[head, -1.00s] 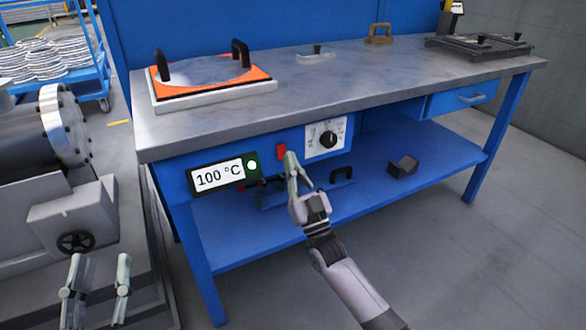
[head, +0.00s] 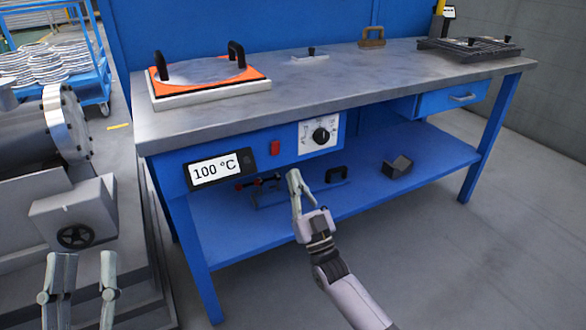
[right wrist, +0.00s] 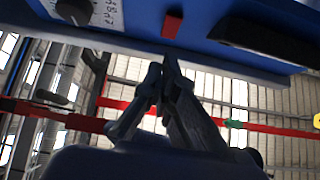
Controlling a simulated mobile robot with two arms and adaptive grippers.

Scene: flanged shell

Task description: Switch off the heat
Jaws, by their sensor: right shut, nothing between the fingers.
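The red switch (head: 275,148) is on the blue front panel of the heating bench, between the display (head: 215,169) and the black dial knob (head: 321,135). The display reads 100 °C, and the lamp spot (head: 248,160) at its right end is dark. My right gripper (head: 294,176) is shut and empty, below and right of the switch, apart from it. In the right wrist view the shut fingertips (right wrist: 166,62) point up toward the red switch (right wrist: 172,24). My left gripper (head: 82,258) is open and empty at lower left.
An orange-edged plate with two black handles (head: 205,72) lies on the grey bench top (head: 330,85). A lower blue shelf (head: 400,170) holds several dark items. A grey machine with a handwheel (head: 75,237) stands at left. The floor at right is clear.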

